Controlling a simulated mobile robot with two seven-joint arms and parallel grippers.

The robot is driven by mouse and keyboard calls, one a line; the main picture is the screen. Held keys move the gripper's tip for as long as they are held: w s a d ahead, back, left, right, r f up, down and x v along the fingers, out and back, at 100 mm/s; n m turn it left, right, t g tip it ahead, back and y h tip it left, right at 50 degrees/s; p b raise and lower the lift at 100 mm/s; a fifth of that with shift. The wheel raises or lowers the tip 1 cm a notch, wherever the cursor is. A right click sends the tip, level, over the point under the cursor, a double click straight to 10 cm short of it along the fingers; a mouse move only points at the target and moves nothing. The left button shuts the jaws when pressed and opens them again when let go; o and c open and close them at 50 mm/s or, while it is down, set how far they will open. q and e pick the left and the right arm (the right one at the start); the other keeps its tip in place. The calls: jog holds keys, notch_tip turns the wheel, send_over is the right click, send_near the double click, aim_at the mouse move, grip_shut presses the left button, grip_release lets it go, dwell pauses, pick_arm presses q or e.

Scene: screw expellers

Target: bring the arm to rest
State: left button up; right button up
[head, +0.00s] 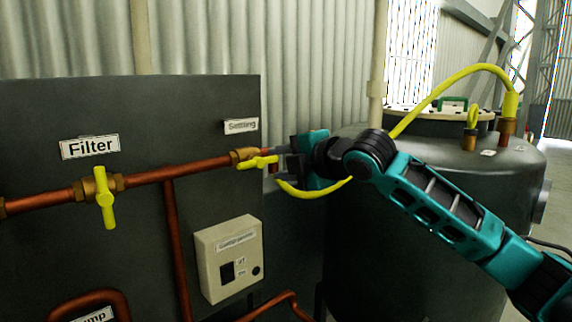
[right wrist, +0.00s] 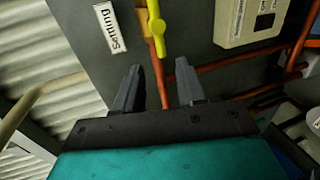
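In the right wrist view, the two grey fingers of the gripper (right wrist: 158,66) are spread apart with nothing held. The same yellow handle (right wrist: 156,27) is just beyond the fingertips there, and a copper pipe shows in the gap between the fingers. My left gripper is not in view.
A dark panel (head: 60,220) carries copper pipes, a "Filter" valve with a yellow handle (head: 105,197) and a beige switch box (head: 229,257). A dark tank (head: 400,240) with a yellow hose (head: 450,80) stands behind my right arm. Corrugated wall is behind.

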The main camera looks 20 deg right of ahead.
jog(key=shift+s+d, duration=0.1)
jog(key=shift+s, duration=0.3)
jog(key=s+a+f+m, duration=0.2)
jog(key=f+m, duration=0.1)
jog(key=f, duration=0.5)
jog(key=s+a+f+m+g, duration=0.1)
jog(key=s+a+f+m, duration=0.15)
jog(key=f, duration=0.65)
jog(key=s+a+f+m, duration=0.1)
jog(key=a+f+m, duration=0.2)
jog(key=f, duration=0.5)
jog(key=s+d+f+m+g+h, duration=0.2)
jog(key=s+f+m, duration=0.9)
jog(key=s+f, duration=1)
jog(key=shift+s+d+f+h, duration=0.25)
jog(key=shift+s+h, duration=0.35)
jog(key=shift+s, duration=0.5)
